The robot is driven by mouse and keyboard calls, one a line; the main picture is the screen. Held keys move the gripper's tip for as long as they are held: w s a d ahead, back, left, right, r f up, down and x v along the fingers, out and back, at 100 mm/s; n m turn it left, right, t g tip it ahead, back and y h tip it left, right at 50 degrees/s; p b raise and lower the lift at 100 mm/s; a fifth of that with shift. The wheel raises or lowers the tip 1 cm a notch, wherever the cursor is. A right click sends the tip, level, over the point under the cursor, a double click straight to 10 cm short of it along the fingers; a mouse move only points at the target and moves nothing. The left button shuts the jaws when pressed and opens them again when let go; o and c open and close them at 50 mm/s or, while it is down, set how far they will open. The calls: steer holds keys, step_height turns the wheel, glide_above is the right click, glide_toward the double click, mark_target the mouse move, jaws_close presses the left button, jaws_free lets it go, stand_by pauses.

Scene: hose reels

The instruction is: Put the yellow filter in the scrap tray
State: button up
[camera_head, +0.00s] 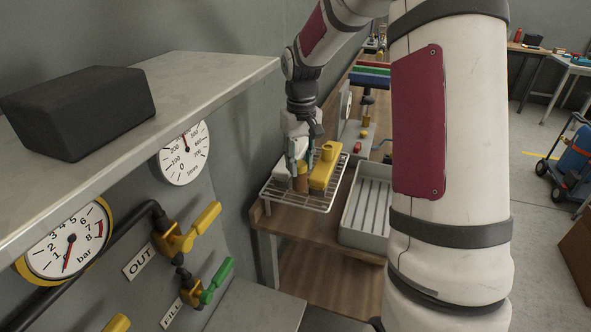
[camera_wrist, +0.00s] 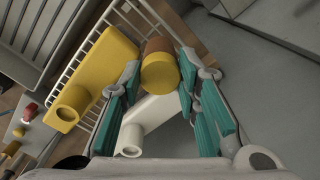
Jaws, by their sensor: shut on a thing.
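The yellow filter, a short cylinder with a yellow end and brown side, is between my fingertips in the wrist view (camera_wrist: 160,73). In the head view it shows low between the fingers (camera_head: 300,180). My gripper (camera_head: 298,165) is shut on it, just over the wire rack (camera_head: 296,204). I cannot tell whether the filter touches the rack. A grey ribbed tray (camera_head: 345,236), which looks like the scrap tray, stands to the right of the rack. Part of it is hidden behind my arm.
A yellow block with a round spout (camera_head: 325,167) lies on the rack close to my gripper. A white spouted piece (camera_wrist: 148,122) lies on its other side. A grey wall with gauges (camera_head: 182,153) and a shelf with a dark block (camera_head: 80,108) stand at the left.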

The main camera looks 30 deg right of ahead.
steer(key=shift+w+a, duration=0.15)
steer(key=shift+w, duration=0.65)
steer(key=shift+f+p, duration=0.3)
steer(key=shift+f, duration=1.5)
steer(key=shift+f, duration=0.1)
steer(key=o, duration=1.1)
steer(key=shift+c, duration=0.2)
